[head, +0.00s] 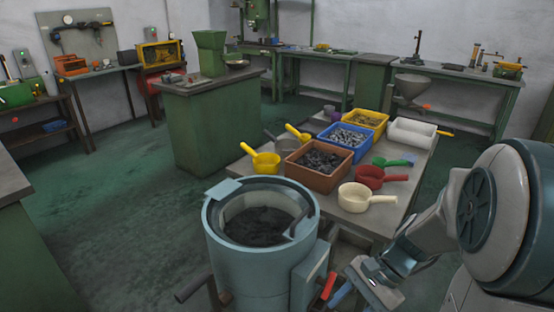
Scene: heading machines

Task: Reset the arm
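My arm comes in from the right edge of the head view and bends down to the left. My gripper (368,285) hangs low at the bottom of the view, just right of the light-blue round machine (250,265). Its fingers are small and partly cut off by the frame, so I cannot tell whether they are open or shut. I see no object clearly held in it. A red handle (328,286) and a blue handle (341,294) show right beside the gripper; I cannot tell if it touches them.
Behind the machine, a table holds an orange-brown bin (319,165), a blue bin (346,140), a yellow bin (364,121), and several scoops, including a cream one (362,197). A green cabinet (212,125) stands behind. Green floor (110,200) is clear at left.

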